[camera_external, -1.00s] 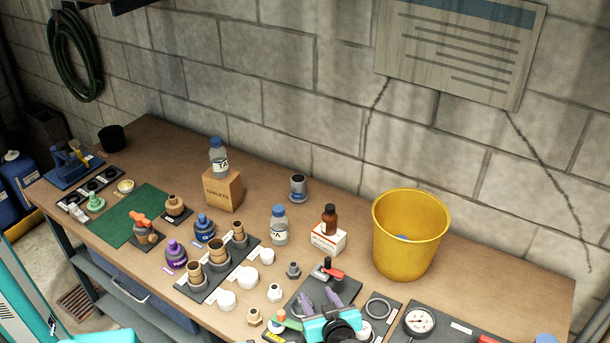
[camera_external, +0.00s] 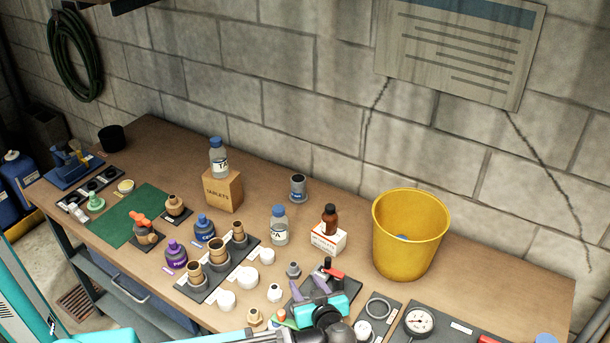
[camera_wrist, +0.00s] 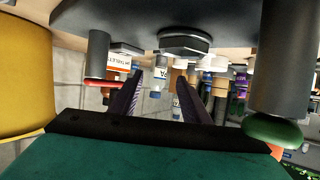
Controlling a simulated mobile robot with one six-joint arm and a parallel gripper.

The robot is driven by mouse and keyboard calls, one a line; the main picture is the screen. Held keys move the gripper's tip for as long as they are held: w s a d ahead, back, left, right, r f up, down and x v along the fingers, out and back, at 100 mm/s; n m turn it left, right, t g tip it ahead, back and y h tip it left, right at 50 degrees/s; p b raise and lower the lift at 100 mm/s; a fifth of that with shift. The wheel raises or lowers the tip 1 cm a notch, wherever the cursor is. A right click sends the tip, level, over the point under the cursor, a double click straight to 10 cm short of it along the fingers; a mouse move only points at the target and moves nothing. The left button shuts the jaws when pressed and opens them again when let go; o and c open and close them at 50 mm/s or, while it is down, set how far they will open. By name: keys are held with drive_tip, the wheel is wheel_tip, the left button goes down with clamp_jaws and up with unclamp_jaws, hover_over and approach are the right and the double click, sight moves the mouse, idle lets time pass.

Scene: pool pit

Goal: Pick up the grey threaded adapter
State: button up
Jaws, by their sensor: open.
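The grey threaded adapter (camera_external: 293,270) is a small grey fitting standing upright on the bench in the external view, just beyond the dark plate. My gripper (camera_external: 309,287) is open and empty above that plate, its purple fingers pointing toward the back of the bench. The adapter is close ahead of the fingertips and apart from them. In the wrist view, which shows the bench upside down, my gripper (camera_wrist: 158,78) has a clear gap between its fingers.
A red-handled valve (camera_external: 331,272) stands close right of my fingers. White fittings (camera_external: 274,292) stand left of the adapter. A yellow bucket (camera_external: 405,245) is at the back right, and a white box (camera_external: 328,239) with a brown bottle (camera_external: 329,219) stands behind.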

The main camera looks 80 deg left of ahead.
sight(295, 268)
drive_tip(key=shift+p+x, duration=0.4)
drive_tip(key=shift+x, duration=1.95)
drive_tip(key=shift+s+a+p, duration=0.15)
drive_tip(key=shift+a+p, duration=0.3)
drive_tip(key=shift+a, duration=0.1)
drive_tip(key=shift+p+x, duration=0.8)
drive_tip(key=shift+x, duration=1.25)
drive_tip(key=shift+c, duration=0.3)
clamp_jaws()
